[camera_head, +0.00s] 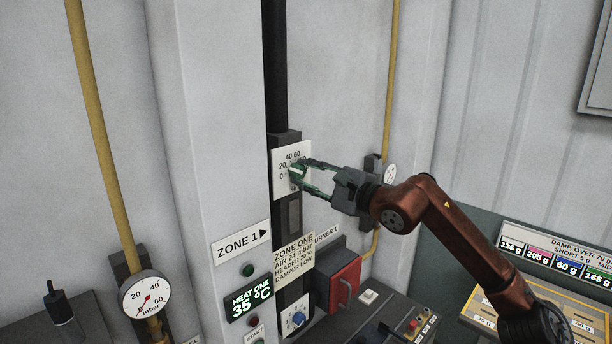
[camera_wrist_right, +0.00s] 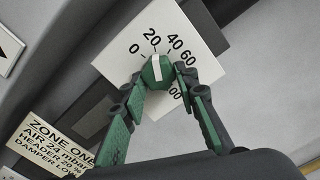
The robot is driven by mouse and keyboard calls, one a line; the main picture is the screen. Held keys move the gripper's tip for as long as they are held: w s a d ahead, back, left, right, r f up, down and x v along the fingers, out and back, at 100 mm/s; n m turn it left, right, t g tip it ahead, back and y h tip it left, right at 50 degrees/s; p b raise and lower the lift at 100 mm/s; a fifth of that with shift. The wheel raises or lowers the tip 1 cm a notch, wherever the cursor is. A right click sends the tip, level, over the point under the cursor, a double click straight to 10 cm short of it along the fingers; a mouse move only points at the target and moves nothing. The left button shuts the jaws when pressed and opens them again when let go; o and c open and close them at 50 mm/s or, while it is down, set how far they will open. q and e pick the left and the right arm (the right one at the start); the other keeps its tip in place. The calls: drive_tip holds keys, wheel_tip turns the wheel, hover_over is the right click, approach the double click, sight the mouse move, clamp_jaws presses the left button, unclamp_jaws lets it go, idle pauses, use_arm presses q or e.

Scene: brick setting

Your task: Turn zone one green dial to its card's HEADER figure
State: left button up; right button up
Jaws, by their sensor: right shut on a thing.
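The green dial (camera_head: 297,172) sits on a white scale plate (camera_head: 283,187) on the dark post. In the right wrist view the dial (camera_wrist_right: 148,76) carries a white pointer bar, which points up and slightly left, at or close to the 20 mark. My right gripper (camera_wrist_right: 160,79) is shut on the dial, one finger on each side; it also shows in the head view (camera_head: 299,175). The zone one card (camera_head: 294,261) lies below the plate and reads AIR 24 mbar, HEADER 20 %, DAMPER LOW. My left gripper is not in view.
A ZONE 1 sign (camera_head: 241,241) and a HEAT ONE display (camera_head: 249,300) reading 35 °C are on the pale column. A red burner box (camera_head: 343,283), a blue knob (camera_head: 298,319) and a round mbar gauge (camera_head: 145,298) stand lower. Yellow pipes run at both sides.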

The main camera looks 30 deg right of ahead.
idle(0.3)
drive_tip(key=o, duration=1.2)
drive_tip(key=shift+c, duration=0.2)
drive_tip(key=v, duration=1.2)
